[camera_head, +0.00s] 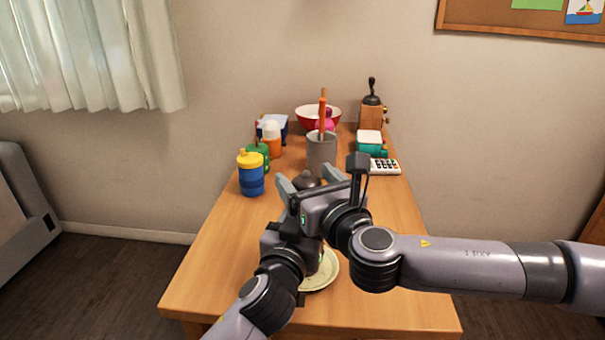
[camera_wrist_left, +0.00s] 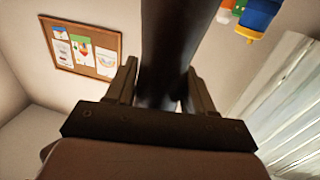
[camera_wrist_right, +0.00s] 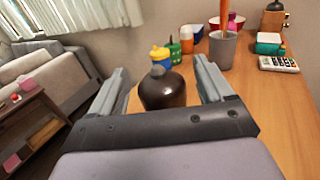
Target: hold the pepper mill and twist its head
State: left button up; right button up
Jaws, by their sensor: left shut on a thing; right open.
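The pepper mill shows as a dark brown rounded head (camera_head: 307,180) with a small knob on top, in the head view. In the left wrist view its dark shaft (camera_wrist_left: 175,40) stands between the fingers of my left gripper (camera_wrist_left: 163,82), which is shut on it. My right gripper (camera_wrist_right: 163,82) is open, with one finger on each side of the mill's head (camera_wrist_right: 162,92). In the right wrist view gaps show between the head and both fingers. In the head view my grippers hide the mill's lower body.
A pale plate (camera_head: 326,273) lies at the near part of the wooden table (camera_head: 400,310), partly under my arms. The near right table is clear.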

jog(key=shift+x, duration=1.2)
jog(key=c, duration=1)
jog(key=shift+m+h, duration=0.3)
jog(key=shift+h, duration=0.1)
jog(key=shift+m+t+h, duration=0.5)
jog(key=shift+h, duration=0.3)
jog(key=shift+d, duration=0.1)
jog(key=o, duration=1)
